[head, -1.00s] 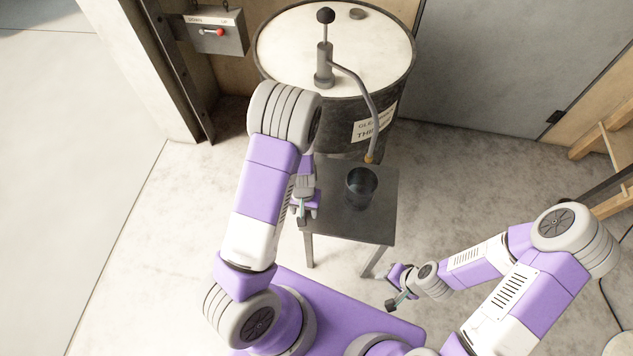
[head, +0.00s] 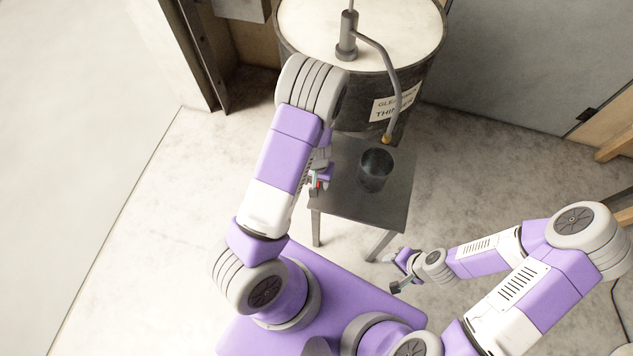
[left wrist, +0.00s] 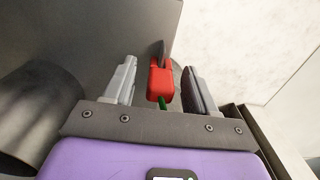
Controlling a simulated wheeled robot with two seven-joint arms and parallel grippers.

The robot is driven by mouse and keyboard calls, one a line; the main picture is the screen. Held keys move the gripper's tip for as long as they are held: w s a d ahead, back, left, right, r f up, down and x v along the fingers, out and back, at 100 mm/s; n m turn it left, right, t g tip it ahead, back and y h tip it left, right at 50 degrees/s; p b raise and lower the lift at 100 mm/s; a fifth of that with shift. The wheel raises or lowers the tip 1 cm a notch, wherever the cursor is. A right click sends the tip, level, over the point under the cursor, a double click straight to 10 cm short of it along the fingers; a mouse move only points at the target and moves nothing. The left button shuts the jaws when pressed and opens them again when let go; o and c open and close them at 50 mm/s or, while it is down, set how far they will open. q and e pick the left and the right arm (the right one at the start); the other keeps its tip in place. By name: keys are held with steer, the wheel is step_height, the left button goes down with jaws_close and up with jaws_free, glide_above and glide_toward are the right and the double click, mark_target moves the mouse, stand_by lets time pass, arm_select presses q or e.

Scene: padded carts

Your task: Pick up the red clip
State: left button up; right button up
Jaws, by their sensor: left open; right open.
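The red clip (left wrist: 161,80) shows in the left wrist view between the two parted fingers of my left gripper (left wrist: 160,70). It sits at the edge of the dark grey table (left wrist: 95,35), with a gap visible on each side. In the head view my left gripper (head: 319,184) is at the left edge of the table (head: 345,203), with a small spot of red at it; my arm hides part of this area. My right gripper (head: 396,270) is open and empty, off the table's front right corner.
A dark cup (head: 375,172) stands on the table, also large at left in the wrist view (left wrist: 38,115). A drum (head: 358,92) with a pump and bent spout (head: 394,90) stands behind it. The floor at left (head: 150,220) is clear.

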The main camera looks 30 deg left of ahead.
arm_select(q)
steer(key=shift+r, duration=0.1)
steer(key=shift+c, duration=0.5)
jaws_close()
step_height(320, 180, up, 9)
steer(key=p, duration=0.4)
steer(key=w+d+r+m, duration=0.2)
steer(key=d+r, duration=0.3)
steer(key=r, duration=0.5)
steer(key=shift+w+m, duration=0.3)
steer(key=shift+w, duration=0.2)
